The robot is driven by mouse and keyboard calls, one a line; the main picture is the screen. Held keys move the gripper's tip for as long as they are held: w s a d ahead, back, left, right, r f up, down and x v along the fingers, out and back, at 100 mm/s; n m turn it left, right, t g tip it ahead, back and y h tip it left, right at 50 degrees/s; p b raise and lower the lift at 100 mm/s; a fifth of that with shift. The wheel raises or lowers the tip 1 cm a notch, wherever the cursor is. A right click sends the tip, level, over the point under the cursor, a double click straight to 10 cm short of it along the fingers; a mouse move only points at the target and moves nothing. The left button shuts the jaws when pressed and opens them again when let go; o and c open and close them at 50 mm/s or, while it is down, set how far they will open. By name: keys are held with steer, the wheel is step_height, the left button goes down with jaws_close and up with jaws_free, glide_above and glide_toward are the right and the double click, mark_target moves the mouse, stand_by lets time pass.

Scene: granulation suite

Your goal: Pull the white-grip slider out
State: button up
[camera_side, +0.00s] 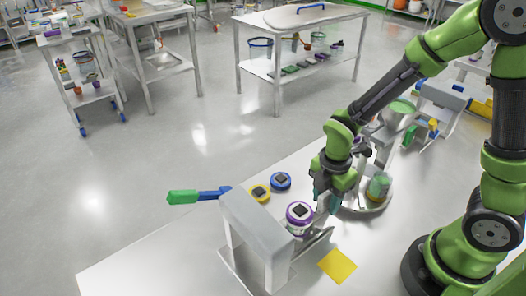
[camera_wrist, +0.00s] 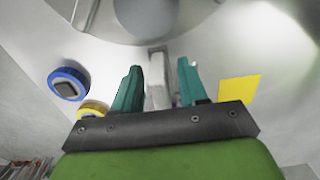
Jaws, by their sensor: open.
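In the wrist view, a pale whitish bar (camera_wrist: 158,92) lies between the two teal fingers of my gripper (camera_wrist: 160,68), with a gap on each side. It looks like the white grip, but I cannot be sure. My gripper is open; in the side view it (camera_side: 326,202) points down, low over the table, right of a grey bracket (camera_side: 255,215). Its fingertips and the white grip are largely hidden there by the arm and the purple-banded jar. A slider with a green grip (camera_side: 183,197) and blue rod sticks out left from the bracket.
A purple-banded jar (camera_side: 299,216) stands close beside my gripper. Jars with yellow (camera_side: 260,193) and blue (camera_side: 281,181) bands stand behind the bracket. A yellow square (camera_side: 338,266) lies flat in front. A round tray (camera_side: 376,205) holds a green-filled container at right. The table's left front is clear.

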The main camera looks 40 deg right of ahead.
step_height(320, 180, up, 17)
stand_by(0.4)
steer(key=shift+f, duration=0.1)
steer(key=s+d+r+m+t+y, duration=0.1)
steer(key=s+r+m+t, duration=0.1)
steer(key=m, duration=0.9)
steer(key=s+d+r+m+t+y, duration=0.1)
steer(key=s+r+m+t, duration=0.2)
steer(key=m, duration=0.8)
steer(key=shift+d+t, duration=0.2)
steer(key=shift+t, duration=0.9)
